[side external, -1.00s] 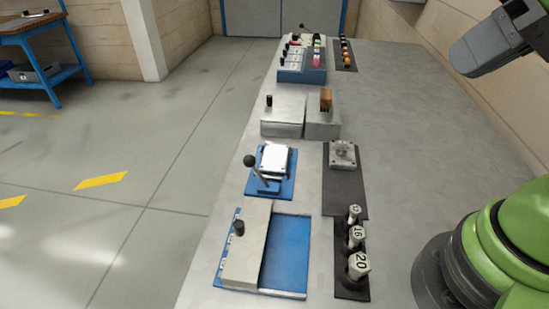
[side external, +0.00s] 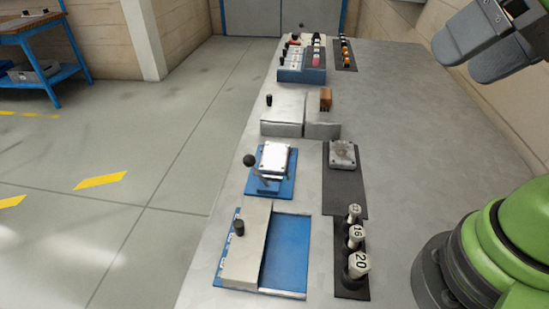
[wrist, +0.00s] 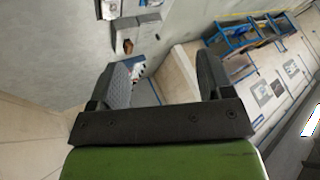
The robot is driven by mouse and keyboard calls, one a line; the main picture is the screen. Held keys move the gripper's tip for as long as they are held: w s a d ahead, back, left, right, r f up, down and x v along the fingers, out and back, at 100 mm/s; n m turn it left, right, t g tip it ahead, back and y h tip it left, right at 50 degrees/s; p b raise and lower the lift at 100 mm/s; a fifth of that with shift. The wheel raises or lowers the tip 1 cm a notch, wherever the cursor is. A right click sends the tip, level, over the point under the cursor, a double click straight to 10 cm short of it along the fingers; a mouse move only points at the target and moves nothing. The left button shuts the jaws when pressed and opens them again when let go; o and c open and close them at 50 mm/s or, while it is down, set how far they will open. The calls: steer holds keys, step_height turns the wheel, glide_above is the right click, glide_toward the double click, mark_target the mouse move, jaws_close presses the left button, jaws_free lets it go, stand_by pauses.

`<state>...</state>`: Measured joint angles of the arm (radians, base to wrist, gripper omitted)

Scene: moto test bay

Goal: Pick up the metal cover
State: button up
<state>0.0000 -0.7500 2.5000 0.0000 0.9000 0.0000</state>
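Two metal pieces could be the cover. A flat grey metal plate (side external: 342,154) lies on a black mat in the side view. A bright silver plate (side external: 275,158) sits on a blue fixture (side external: 287,189) with a black-knobbed lever (side external: 250,160), left of the mat. I cannot tell which is the cover. My gripper (side external: 458,62) is high at the upper right, well away from both. Its two fingers stand apart in the wrist view (wrist: 163,65), open, with nothing between them. Neither plate can be clearly made out in the wrist view.
A grey block fixture with a blue recess (side external: 288,252) is at the front, beside upright numbered cylinders (side external: 357,235). Grey blocks (side external: 283,115) and a blue button box (side external: 302,75) stand farther back. The bench top (side external: 425,140) to the right is clear.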

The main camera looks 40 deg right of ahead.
steer(key=o, duration=0.3)
steer(key=m+g+h, duration=0.2)
steer(key=m+g, duration=0.3)
steer(key=g, duration=0.2)
glide_above(275, 156)
step_height(275, 156, down, 24)
steer(key=shift+s+f, duration=0.15)
steer(key=shift+f, duration=3)
